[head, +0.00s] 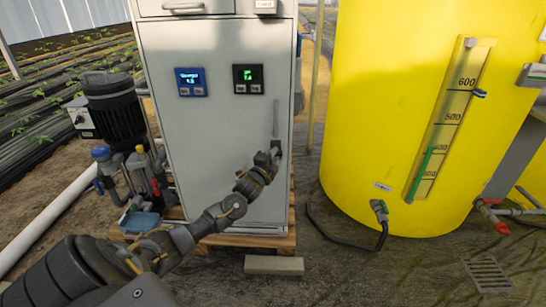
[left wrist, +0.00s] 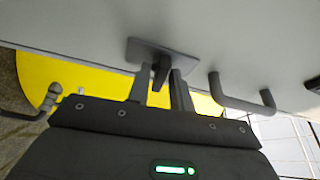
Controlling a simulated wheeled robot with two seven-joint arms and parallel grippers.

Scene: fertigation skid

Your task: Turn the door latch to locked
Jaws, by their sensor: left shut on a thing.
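The door latch (left wrist: 160,55) is a dark plate with a short lever on the grey cabinet door (head: 215,130). In the left wrist view its lever sits between the two fingers of my left gripper (left wrist: 160,84), which is shut on it. In the head view my left gripper (head: 268,158) is at the right edge of the door, just below the door handle (head: 275,118), and hides most of the latch. The grey bar handle also shows in the left wrist view (left wrist: 240,104), to the right of the fingers. My right gripper is in neither view.
A large yellow tank (head: 390,100) stands right of the cabinet, with a black hose (head: 345,238) on the ground. A black pump (head: 115,108) and a white pipe (head: 55,225) are at left. The cabinet stands on a wooden pallet (head: 230,239); a loose block (head: 274,265) lies before it.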

